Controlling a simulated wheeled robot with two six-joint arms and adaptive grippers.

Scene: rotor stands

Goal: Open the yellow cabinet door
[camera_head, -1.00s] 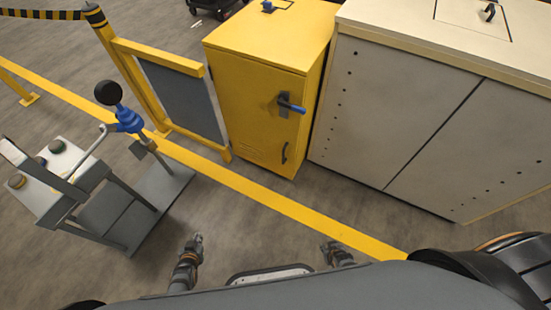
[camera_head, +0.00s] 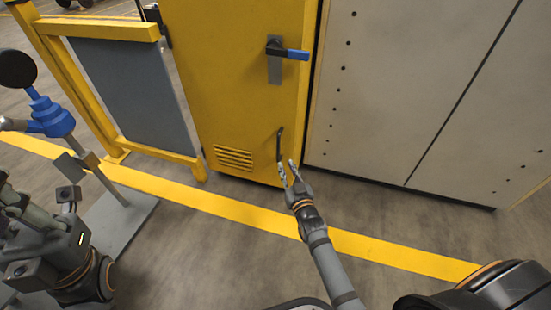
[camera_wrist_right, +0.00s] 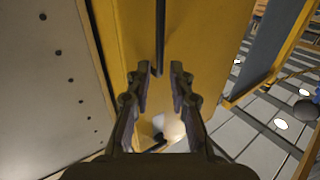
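The yellow cabinet door (camera_head: 220,80) is shut and upright in the head view. A latch lever with a blue grip (camera_head: 297,54) is on its upper right part, pointing right. A thin dark pull handle (camera_head: 280,143) is lower on the door, right of the vent slots. My right gripper (camera_head: 287,171) is open at the lower end of this handle. In the right wrist view, the dark handle (camera_wrist_right: 160,35) ends near the gap between the open fingertips (camera_wrist_right: 159,70); contact is not clear.
A cream cabinet (camera_head: 400,90) stands close on the right. A yellow-framed barrier with a grey panel (camera_head: 125,90) is on the left. A grey stand with a blue and black fixture (camera_head: 50,117) is further left. The floor before the door is clear.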

